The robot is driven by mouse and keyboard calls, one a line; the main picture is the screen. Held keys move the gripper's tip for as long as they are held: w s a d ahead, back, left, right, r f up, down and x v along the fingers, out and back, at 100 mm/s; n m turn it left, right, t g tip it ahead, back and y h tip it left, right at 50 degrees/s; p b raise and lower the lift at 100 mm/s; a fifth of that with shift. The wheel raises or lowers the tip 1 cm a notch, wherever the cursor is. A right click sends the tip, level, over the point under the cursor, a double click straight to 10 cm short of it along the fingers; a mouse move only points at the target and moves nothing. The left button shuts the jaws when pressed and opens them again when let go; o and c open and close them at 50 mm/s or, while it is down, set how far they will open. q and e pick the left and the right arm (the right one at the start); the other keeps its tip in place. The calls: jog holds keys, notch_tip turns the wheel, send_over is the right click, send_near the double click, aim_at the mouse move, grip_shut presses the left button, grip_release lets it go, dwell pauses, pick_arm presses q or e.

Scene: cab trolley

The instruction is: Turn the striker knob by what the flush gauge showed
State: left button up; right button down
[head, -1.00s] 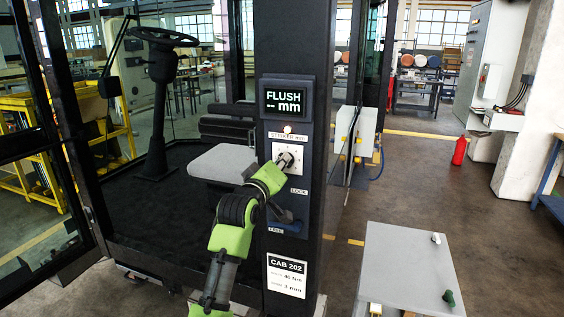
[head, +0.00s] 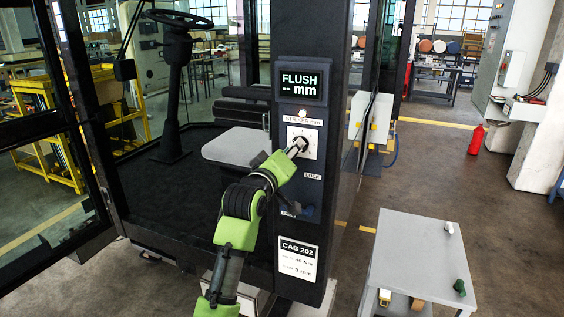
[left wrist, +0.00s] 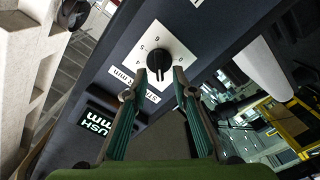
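The striker knob (left wrist: 156,62) is a round black knob with a raised grip on a white numbered dial plate (left wrist: 165,50). In the head view the dial plate (head: 291,133) is on the dark pillar, under a STRIKER mm label. My left gripper (left wrist: 160,74) is at the knob. Its two fingertips stand apart on either side of the raised grip, with gaps showing; it also appears at the dial in the head view (head: 298,147). The flush gauge display (head: 300,84) reads FLUSH and dashes before mm. My right gripper is not in view.
Below the dial are LOCK and FREE labels with a dark blue lever (head: 306,211), partly hidden by my arm. A CAB 202 card (head: 297,261) shows 3 mm on its lower line.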

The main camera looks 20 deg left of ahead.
pick_arm(q)
jog(key=s, duration=0.9)
jog(key=shift+a, duration=0.15)
jog(key=shift+w, duration=0.1)
